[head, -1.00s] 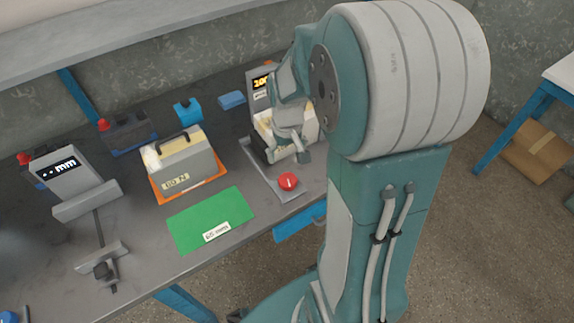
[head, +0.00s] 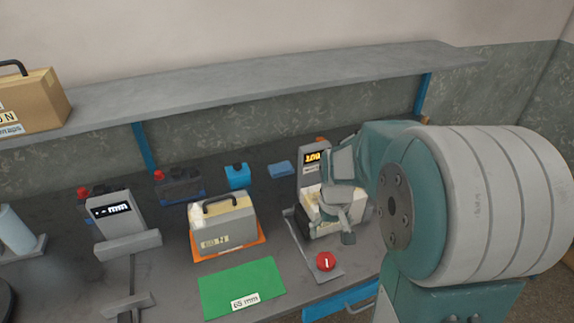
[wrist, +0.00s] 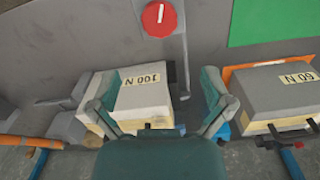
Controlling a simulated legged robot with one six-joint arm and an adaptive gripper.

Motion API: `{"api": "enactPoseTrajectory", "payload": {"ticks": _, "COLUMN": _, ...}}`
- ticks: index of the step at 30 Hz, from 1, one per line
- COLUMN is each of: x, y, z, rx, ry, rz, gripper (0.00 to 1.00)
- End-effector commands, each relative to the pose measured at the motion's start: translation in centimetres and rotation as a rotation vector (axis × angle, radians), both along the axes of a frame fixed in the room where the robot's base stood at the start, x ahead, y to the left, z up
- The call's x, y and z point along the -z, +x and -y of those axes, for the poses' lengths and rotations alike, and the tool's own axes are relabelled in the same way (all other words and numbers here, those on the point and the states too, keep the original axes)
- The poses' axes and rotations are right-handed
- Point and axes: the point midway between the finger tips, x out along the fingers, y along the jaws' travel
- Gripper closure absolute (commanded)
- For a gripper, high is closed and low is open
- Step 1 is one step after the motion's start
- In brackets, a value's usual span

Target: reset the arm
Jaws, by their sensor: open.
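My gripper (head: 343,212) is at the front of the grey device with a lit display (head: 312,160) on the bench. In the wrist view my gripper (wrist: 157,82) has its two teal fingers spread apart. A pale block labelled 100 N (wrist: 144,92) shows between them, closer to the left finger. I cannot tell if a finger touches it. In the head view my arm and gripper partly hide this block.
A handled 60 N case (head: 222,226) stands on an orange mat (head: 250,248), left of my gripper. A green mat (head: 240,282) lies in front. A shelf (head: 250,75) runs above the bench.

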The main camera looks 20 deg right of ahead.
Motion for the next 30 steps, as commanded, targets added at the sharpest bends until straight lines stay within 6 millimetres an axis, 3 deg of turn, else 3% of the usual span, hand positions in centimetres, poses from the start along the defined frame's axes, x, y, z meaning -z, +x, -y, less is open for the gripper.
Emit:
{"api": "enactPoseTrajectory", "payload": {"ticks": 5, "x": -0.9, "y": -0.2, "z": -0.5, "rx": -0.005, "ry": -0.005, "rz": 0.019, "gripper": 0.00}}
{"api": "enactPoseTrajectory", "payload": {"ticks": 10, "x": -4.7, "y": -1.7, "z": -2.8, "rx": -0.028, "ry": -0.026, "rz": 0.106, "gripper": 0.00}}
{"api": "enactPoseTrajectory", "payload": {"ticks": 21, "x": -11.7, "y": -7.6, "z": -8.0, "rx": -0.079, "ry": -0.045, "rz": 0.332, "gripper": 0.00}}
{"api": "enactPoseTrajectory", "payload": {"ticks": 30, "x": -14.2, "y": -12.1, "z": -10.5, "rx": -0.110, "ry": -0.031, "rz": 0.477, "gripper": 0.00}}
